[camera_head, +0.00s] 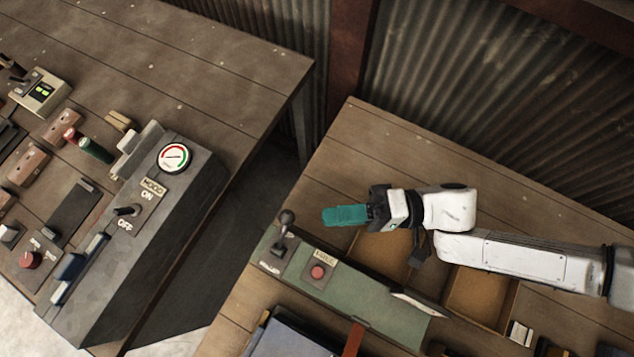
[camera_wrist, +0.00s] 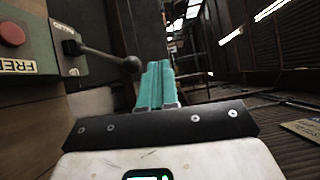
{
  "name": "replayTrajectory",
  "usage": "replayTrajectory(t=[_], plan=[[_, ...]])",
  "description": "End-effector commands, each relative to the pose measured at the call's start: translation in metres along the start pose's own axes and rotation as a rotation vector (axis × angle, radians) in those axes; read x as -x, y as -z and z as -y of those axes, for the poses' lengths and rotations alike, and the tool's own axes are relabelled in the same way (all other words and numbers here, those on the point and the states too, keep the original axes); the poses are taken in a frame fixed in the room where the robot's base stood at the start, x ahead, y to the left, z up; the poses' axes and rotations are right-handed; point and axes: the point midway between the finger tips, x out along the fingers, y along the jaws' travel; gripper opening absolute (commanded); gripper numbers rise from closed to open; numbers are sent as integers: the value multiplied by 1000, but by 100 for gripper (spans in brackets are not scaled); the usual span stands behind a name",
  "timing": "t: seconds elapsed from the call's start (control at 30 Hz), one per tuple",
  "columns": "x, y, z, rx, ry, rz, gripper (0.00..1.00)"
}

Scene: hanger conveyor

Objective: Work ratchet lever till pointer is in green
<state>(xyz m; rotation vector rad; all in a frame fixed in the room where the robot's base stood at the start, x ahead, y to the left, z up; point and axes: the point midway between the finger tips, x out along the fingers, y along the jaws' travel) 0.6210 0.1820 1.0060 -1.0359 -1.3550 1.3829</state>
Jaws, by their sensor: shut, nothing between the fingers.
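The ratchet lever (camera_head: 284,233) is a dark lever with a ball knob, mounted on the left end of a green panel (camera_head: 340,281). In the wrist view the lever (camera_wrist: 108,55) sticks out to the right from its plate, with its knob left of my fingertips. My gripper (camera_head: 330,216) has teal fingers, is shut and empty, and hovers to the upper right of the lever, apart from it. It also shows in the wrist view (camera_wrist: 160,68). A round dial (camera_head: 174,157) with red and green on its rim stands on the left bench; its pointer is too small to read surely.
A red button (camera_head: 317,272) sits right of the lever on the same panel. Open wooden compartments (camera_head: 478,296) lie below my arm. A grey console (camera_head: 140,240) with an ON/OFF switch (camera_head: 128,210) is left, across a gap. A corrugated wall (camera_head: 480,90) stands behind.

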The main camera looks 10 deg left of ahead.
Motion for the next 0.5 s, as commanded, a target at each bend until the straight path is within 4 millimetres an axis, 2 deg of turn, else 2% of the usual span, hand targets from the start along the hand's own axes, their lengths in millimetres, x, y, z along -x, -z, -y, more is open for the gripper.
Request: replayTrajectory(t=[0.1,0.2,0.5], plan=[[20,0,2,0,-3,-2,0],[30,-1,5,-1,-1,-2,0],[38,-2,9,-1,1,0,0]])
